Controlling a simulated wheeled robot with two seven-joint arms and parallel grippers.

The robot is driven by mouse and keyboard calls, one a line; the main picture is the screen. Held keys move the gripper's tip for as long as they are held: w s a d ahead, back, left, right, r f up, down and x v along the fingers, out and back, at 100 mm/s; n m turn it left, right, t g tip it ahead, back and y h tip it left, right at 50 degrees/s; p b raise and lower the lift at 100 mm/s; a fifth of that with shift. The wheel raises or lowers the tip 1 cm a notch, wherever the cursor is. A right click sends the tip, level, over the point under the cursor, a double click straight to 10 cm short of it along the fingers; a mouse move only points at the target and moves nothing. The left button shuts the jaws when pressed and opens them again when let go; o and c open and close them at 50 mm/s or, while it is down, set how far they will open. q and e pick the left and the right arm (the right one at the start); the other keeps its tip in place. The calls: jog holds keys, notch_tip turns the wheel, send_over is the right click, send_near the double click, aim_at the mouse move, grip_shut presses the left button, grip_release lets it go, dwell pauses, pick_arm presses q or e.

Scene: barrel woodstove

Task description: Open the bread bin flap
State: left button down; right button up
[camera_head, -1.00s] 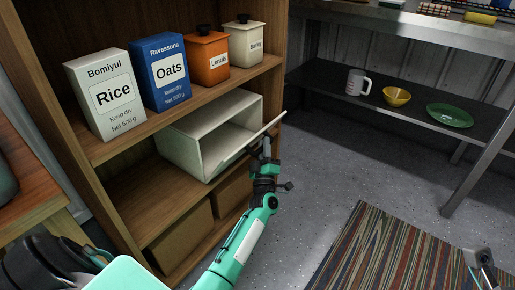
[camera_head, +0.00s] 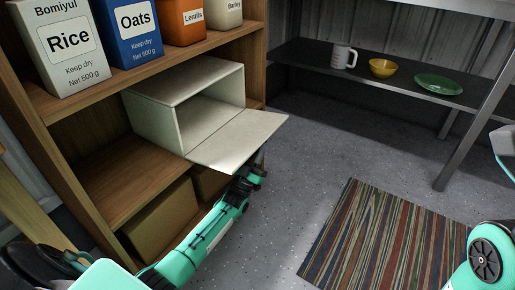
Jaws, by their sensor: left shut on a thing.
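The cream bread bin (camera_head: 154,118) sits on the middle shelf of the wooden unit, its front open and its inside looking empty. Its flap (camera_head: 238,140) is swung out and down, sticking out from the bin's lower front edge over the floor, close to flat. My left gripper (camera_head: 258,163) is at the flap's outer right edge and shut on it, its fingertips partly hidden by the flap. My right gripper is out of view; only parts of my right arm show at the right edge.
A rice box (camera_head: 67,42), an oats box (camera_head: 131,30), a lentils canister (camera_head: 182,20) and a barley canister (camera_head: 223,12) stand on the shelf above. Brown boxes (camera_head: 160,222) sit below. A metal rack (camera_head: 320,68) holds a mug, bowl and plate. A striped rug (camera_head: 385,240) lies on open floor.

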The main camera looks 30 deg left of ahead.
pick_arm(q)
jog(key=shift+f+m+h+b, duration=0.35)
jog(key=shift+f+m+h, duration=0.35)
jog(key=shift+m+h, duration=0.5)
jog(key=c, duration=1.4)
grip_release()
jog(key=shift+o, duration=0.2)
jog(key=shift+a, duration=0.1)
